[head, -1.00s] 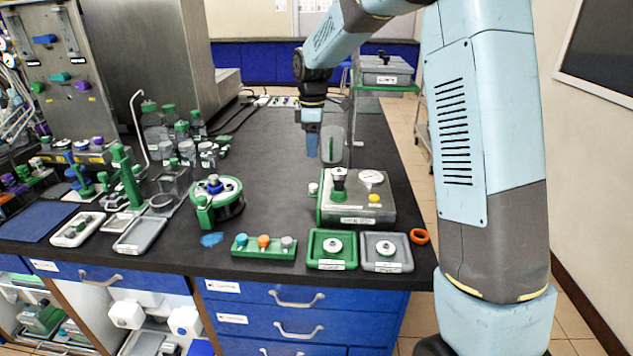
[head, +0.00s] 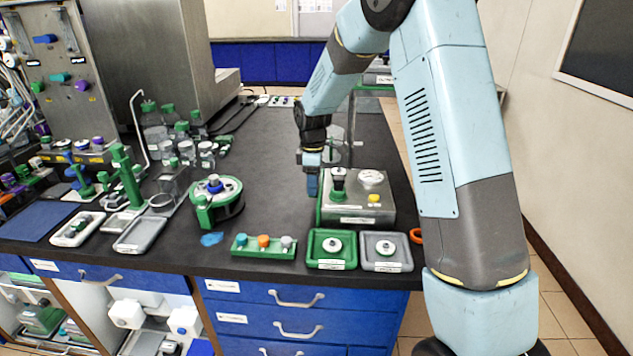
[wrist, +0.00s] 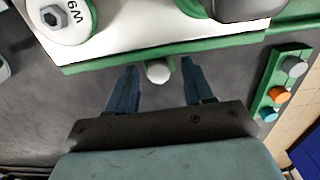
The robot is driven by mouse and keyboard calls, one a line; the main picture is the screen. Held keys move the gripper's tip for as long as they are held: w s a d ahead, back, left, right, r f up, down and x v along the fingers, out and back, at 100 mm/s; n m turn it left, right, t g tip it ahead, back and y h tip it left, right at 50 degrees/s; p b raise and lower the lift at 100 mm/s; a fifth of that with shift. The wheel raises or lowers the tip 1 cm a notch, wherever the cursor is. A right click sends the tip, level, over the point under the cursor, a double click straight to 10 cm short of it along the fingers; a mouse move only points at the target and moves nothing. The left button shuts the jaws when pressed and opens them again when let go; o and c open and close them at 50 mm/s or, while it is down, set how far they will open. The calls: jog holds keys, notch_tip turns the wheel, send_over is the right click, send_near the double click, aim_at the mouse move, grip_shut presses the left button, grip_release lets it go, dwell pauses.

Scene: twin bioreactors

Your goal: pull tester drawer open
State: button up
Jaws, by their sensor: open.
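The tester (head: 357,208) is a grey metal box with green trim near the front right of the bench in the head view; its top and green edge also show in the wrist view (wrist: 150,42). A round white knob (wrist: 158,71) sticks out from the green edge, apparently the drawer's pull. My gripper (head: 312,192) is at the tester's left side in the head view and hides the knob there. In the wrist view my gripper (wrist: 160,72) is open, with one blue finger on each side of the knob and visible gaps. The drawer looks shut.
A green rack (head: 264,246) with coloured caps, a green tray (head: 332,263) and a grey tray (head: 387,265) stand in front of the tester. A round green device (head: 217,202) is to the left. Bare bench lies between it and the tester.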

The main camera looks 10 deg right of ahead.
grip_shut()
dwell(0.5)
